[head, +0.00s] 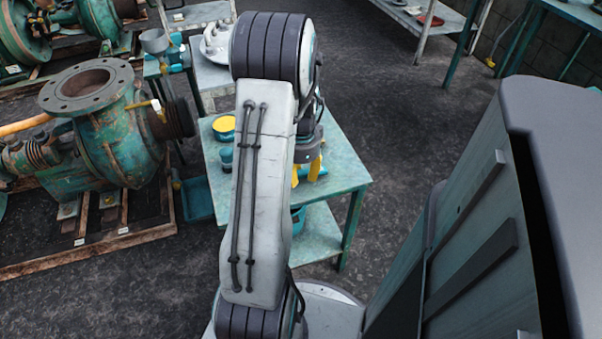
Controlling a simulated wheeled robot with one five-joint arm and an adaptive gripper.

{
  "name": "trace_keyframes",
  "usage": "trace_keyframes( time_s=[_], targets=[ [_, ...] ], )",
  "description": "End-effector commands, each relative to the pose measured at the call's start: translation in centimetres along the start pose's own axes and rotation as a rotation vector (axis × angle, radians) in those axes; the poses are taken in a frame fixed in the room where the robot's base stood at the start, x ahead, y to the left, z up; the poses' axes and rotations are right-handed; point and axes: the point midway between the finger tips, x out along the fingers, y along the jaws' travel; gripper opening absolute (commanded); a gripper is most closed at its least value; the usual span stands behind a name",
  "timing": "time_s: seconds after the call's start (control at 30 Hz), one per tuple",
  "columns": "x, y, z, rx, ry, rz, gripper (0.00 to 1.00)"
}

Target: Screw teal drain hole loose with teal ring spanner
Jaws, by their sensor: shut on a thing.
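My gripper (308,170) hangs over the teal table (338,180), its yellow fingers pointing down. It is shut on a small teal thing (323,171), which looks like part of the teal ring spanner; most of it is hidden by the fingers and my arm. The green, worn pump (115,145) stands at the left on a wooden pallet, apart from my gripper. I cannot make out its teal drain hole in this view. A teal tray (198,200) lies on the floor beside the pump.
A yellow-topped dish (224,123) and a teal cup (226,157) stand on the table's left side. A teal bucket (298,220) is on its lower shelf. A grey funnel-like vessel (153,41) stands behind.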

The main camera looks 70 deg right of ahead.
Motion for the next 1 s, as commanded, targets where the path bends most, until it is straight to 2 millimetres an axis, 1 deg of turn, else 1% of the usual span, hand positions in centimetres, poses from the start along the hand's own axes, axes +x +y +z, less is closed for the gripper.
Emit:
trace_keyframes(
  time_s=[0.27, 0.47, 0.5, 0.73, 1.0],
  targets=[
    [0.85, 0.0, 0.0, 0.0, 0.0, 0.0, 0.0],
    [0.71, 0.0, 0.0, 0.0, 0.0, 0.0, 0.0],
    [0.71, 0.0, 0.0, 0.0, 0.0, 0.0, 0.36],
    [0.7, 0.0, 0.0, 0.0, 0.0, 0.0, 0.56],
    [0.67, 0.02, 0.01, 0.0, 0.0, 0.0, 0.57]
  ],
)
